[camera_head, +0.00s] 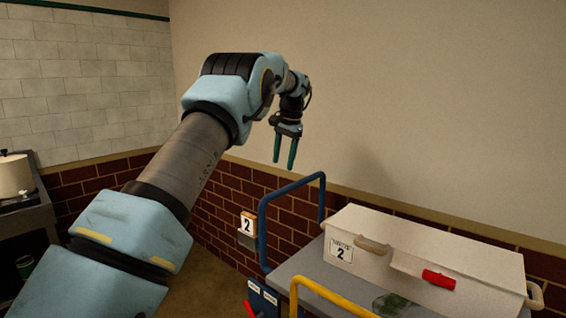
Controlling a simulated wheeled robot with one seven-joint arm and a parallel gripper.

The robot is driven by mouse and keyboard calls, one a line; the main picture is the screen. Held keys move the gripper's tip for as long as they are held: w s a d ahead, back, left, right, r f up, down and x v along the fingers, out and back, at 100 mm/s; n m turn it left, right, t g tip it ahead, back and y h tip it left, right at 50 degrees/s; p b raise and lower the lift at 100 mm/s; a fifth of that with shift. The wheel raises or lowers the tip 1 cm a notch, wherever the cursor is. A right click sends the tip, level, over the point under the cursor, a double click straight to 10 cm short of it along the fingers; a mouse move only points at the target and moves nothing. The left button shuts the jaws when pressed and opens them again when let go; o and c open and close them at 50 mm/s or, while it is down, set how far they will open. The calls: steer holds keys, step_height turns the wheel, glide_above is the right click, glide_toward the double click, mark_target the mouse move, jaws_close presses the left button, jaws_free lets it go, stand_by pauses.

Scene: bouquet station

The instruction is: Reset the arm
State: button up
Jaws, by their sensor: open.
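My gripper (284,152) hangs at the end of my arm, pointing down, in the upper middle of the head view. Its two green fingers are apart and nothing shows between them. My arm reaches from the lower left up to a bend and then away toward the wall. The gripper appears in front of the plain beige wall, above and left of the white box, and touches nothing that I can see.
A white box (372,262) with a "2" label and a red handle (438,279) stands on a grey surface (300,268) at lower right. A blue rail (262,222) and yellow rail (330,292) edge it. A pot (14,176) stands far left.

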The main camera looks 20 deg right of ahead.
steer(key=s+a+f+n, duration=0.2)
steer(key=s+a+n, duration=0.1)
steer(key=a, duration=0.8)
steer(key=s+a+f+n, duration=0.1)
steer(key=s+a+n, duration=0.15)
steer(key=a, duration=0.85)
steer(key=s+a+f+n, duration=0.2)
steer(key=s+a+f, duration=0.1)
steer(key=s+a, duration=0.5)
steer(key=s+a+f+n+h, duration=0.1)
steer(key=s+a+f+n, duration=0.2)
steer(key=s+a, duration=0.4)
steer(key=s+f, duration=0.1)
steer(key=s, duration=0.7)
steer(key=shift+a+f, duration=0.15)
steer(key=shift+a, duration=0.25)
steer(key=shift+n, duration=0.25)
